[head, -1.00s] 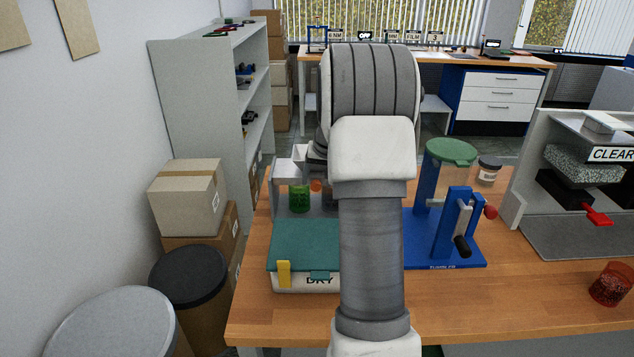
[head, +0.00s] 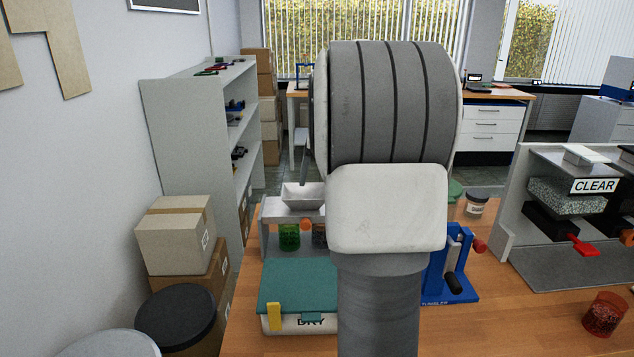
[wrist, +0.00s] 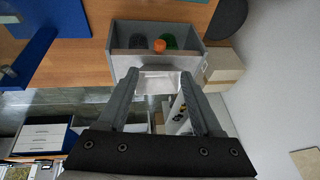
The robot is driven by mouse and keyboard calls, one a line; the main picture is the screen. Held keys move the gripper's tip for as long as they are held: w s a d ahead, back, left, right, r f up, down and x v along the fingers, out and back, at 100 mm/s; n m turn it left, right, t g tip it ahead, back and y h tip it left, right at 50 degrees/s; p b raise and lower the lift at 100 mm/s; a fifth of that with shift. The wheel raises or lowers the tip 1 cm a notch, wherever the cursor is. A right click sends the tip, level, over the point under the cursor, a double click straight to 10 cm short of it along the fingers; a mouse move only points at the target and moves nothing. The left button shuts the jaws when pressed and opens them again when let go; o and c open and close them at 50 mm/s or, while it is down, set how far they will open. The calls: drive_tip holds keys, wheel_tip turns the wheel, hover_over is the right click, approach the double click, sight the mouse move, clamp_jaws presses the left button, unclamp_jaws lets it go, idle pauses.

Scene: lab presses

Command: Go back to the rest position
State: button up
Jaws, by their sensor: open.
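My gripper (wrist: 159,75) shows in the wrist view with its two grey fingers spread apart and nothing held between them. Beyond the fingers, a white hopper (wrist: 160,82) shows in the gap, in front of a grey stand (wrist: 125,32); I cannot tell how near the fingers are to it. In the head view my own arm rises through the middle of the picture and hides most of my gripper. The hopper (head: 303,197) there stands just left of my arm, above a green jar (head: 289,237).
A teal-lidded box marked DRY (head: 298,283) stands on the wooden table (head: 500,325). A blue tumbler stand (head: 450,275) is partly hidden by my arm. A press marked CLEAR (head: 515,215) and a red cup (head: 605,314) are at right. Shelves (head: 180,150) and cardboard boxes (head: 176,240) stand left.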

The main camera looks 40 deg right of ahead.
idle(0.4)
drive_tip(key=s+a+r+n+y+p, duration=0.1)
drive_tip(key=s+a+r+n, duration=0.1)
drive_tip(key=a, duration=0.6)
drive_tip(key=s+a+r+n+t+p, duration=0.1)
drive_tip(key=s+a+r+n+p, duration=0.15)
drive_tip(key=a, duration=0.65)
drive_tip(key=s+a+r+n+y+p, duration=0.1)
drive_tip(key=s+a, duration=0.2)
drive_tip(key=a, duration=0.5)
drive_tip(key=s+a+f+n+b, duration=0.1)
drive_tip(key=s+a+f, duration=0.2)
drive_tip(key=s, duration=0.4)
drive_tip(key=s+a+f+b, duration=0.2)
drive_tip(key=s+f, duration=0.1)
drive_tip(key=s, duration=0.5)
drive_tip(key=shift+a+f+n+h, duration=0.25)
drive_tip(key=shift+a+n+h, duration=0.1)
drive_tip(key=shift+a+h, duration=0.05)
